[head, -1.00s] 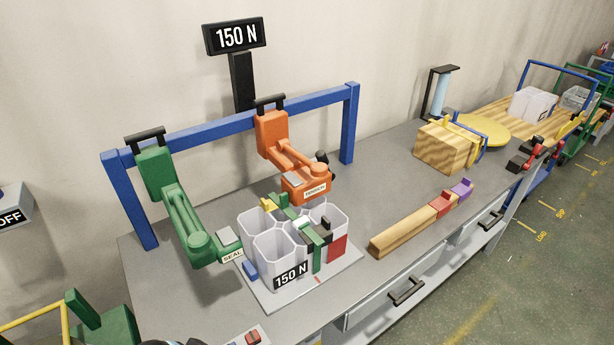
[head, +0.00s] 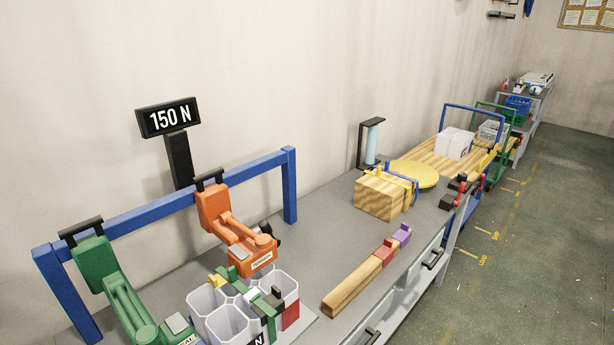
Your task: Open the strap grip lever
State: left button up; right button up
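No part is clearly marked as the strap grip lever, so I cannot tell which it is. A bundle of pale hexagonal tubes (head: 206,298) stands on the bench at the lower left, cut off by the bottom edge. Green, yellow and black strap parts (head: 246,294) lie across its top. An orange hand tool (head: 216,208) hangs from a blue frame (head: 138,216) behind the bundle. A green tool (head: 98,262) hangs to its left, its lower end cut off. Neither of my grippers shows.
A sign reading 150 N (head: 168,117) stands behind the frame. A wooden bar (head: 352,286) with red and purple blocks lies right of the bundle. A wooden block (head: 380,197) and yellow disc (head: 414,174) are farther back. The floor (head: 500,240) at right is clear.

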aim_at(264, 225)
jog(key=u, duration=0.45)
jog(key=i+l+u, duration=0.1)
jog(key=u, duration=0.35)
jog(key=l+u, duration=0.2)
jog(key=u, duration=0.2)
jog(key=l+u, duration=0.1)
jog(key=u, duration=0.35)
jog(key=l+u, duration=0.35)
jog(key=l, duration=0.15)
jog(key=k+l+u, duration=0.1)
jog(key=l+u, duration=0.25)
jog(key=l, duration=0.2)
